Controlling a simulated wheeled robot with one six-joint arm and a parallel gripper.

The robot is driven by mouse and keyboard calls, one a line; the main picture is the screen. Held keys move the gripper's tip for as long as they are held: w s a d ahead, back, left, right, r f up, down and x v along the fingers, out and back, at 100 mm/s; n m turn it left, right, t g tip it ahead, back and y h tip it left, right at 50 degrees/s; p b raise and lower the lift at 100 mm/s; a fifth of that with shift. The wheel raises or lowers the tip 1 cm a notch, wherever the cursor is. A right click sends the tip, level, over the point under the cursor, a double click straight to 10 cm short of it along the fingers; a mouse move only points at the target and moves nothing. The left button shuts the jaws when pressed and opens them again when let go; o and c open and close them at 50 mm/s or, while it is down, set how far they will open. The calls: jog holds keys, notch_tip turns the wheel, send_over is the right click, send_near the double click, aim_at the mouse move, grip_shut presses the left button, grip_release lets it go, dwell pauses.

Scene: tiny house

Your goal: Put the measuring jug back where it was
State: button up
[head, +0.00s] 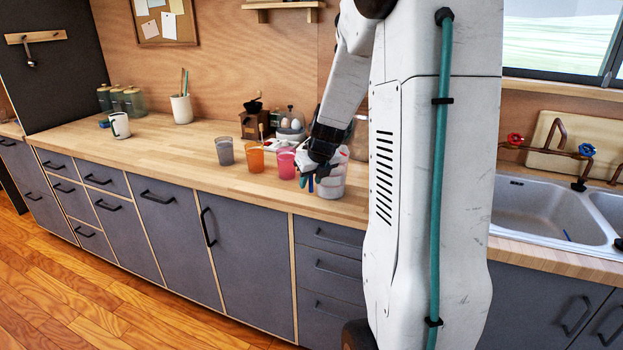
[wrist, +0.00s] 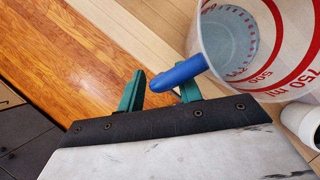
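The measuring jug (head: 331,186), clear with red markings, stands on the wooden counter near its front edge, partly behind my arm in the head view. In the wrist view the jug (wrist: 285,75) fills the upper right, with red rings, "750 ml" and "500" on its wall. Its blue handle (wrist: 180,73) sticks out toward my gripper. My gripper (wrist: 161,92) has its two teal fingers apart, with the handle's end between them and a gap showing. In the head view my gripper (head: 307,181) is beside the jug's left side. Contact with the handle cannot be told.
Pink (head: 286,163), orange (head: 255,156) and grey (head: 225,151) cups stand left of the jug. A coffee grinder (head: 252,122) and an egg holder (head: 291,124) are behind. A white mug (head: 120,125) is far left. The sink (head: 548,212) is right; the counter's left middle is clear.

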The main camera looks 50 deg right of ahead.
jog(key=v, duration=1.1)
jog(key=s+a+r+n+g+y, duration=0.15)
jog(key=s+a+n, duration=0.25)
jog(key=a+n, duration=0.6)
jog(key=s+a+r+n, duration=0.2)
jog(key=s+a+n, duration=0.3)
jog(key=a+n, duration=0.55)
jog(key=s+a+f+n+g, duration=0.1)
jog(key=s+a+n, duration=0.2)
jog(key=s+n, duration=0.3)
jog(key=s+a+f+n+g, duration=0.1)
jog(key=s+a+n, duration=0.3)
jog(key=n, duration=0.8)
jog(key=shift+s+a+f+n, duration=0.3)
jog(key=shift+s+n, duration=0.05)
jog(key=shift+s, duration=0.9)
